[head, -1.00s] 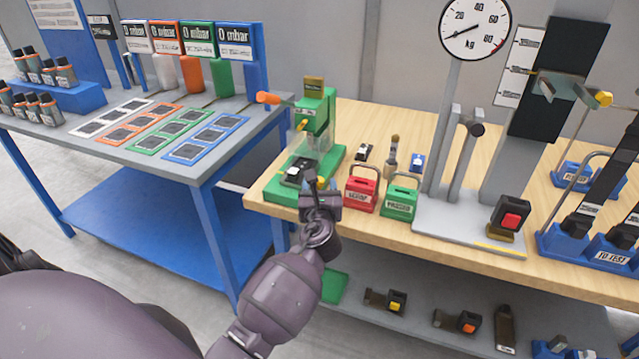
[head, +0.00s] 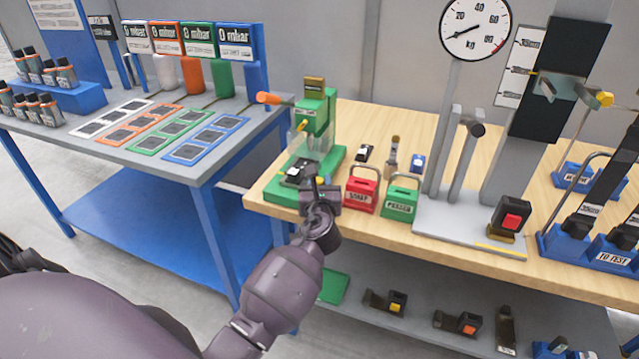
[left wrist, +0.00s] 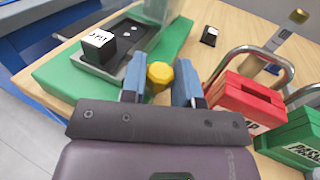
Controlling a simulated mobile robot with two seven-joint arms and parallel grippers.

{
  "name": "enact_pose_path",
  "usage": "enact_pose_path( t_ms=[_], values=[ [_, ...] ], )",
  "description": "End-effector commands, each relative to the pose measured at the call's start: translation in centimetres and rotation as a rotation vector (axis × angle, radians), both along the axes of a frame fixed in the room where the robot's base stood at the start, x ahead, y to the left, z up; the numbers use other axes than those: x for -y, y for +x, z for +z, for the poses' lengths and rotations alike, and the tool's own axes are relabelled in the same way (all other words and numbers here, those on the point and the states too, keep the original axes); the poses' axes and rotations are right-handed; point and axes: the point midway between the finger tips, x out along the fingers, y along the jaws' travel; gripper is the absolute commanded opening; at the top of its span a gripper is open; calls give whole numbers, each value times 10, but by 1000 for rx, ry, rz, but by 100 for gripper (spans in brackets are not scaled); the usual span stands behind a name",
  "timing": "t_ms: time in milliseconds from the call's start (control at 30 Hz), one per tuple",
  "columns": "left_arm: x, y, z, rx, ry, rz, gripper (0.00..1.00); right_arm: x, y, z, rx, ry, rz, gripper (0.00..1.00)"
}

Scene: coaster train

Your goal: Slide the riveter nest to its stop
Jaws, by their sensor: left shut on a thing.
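The green riveter (head: 315,115) with an orange handle stands on the left end of the wooden bench. Its dark nest (head: 296,171) sits on the green base in front of a clear guard. In the left wrist view the nest (left wrist: 136,33) is a dark plate bearing a black buckle part (left wrist: 98,44) with a white label. My left gripper (head: 316,184) is at the nest's right front. In the wrist view its blue-grey fingers (left wrist: 160,84) are shut on a yellow knob (left wrist: 160,74). My right gripper is not in view.
A red lockbox (head: 361,190) and a green one (head: 399,197) stand just right of the gripper. A grey test stand (head: 465,225) with a dial is further right. A blue table (head: 200,180) with coloured mats is left, across a gap.

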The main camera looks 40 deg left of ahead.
Motion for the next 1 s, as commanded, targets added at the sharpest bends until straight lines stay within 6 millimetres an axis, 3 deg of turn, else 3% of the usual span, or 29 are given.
enact_pose_path(
  t_ms=[400,700,733,867,1000],
  values=[
    [-7,30,0,-1,2,0,0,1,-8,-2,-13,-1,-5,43],
    [-7,31,0,0,0,0,0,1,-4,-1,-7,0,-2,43],
    [-7,31,0,0,0,0,33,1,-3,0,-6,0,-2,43],
    [-7,31,0,0,0,0,53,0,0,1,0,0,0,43],
    [-7,31,0,0,0,0,54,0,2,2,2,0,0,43]
  ],
)
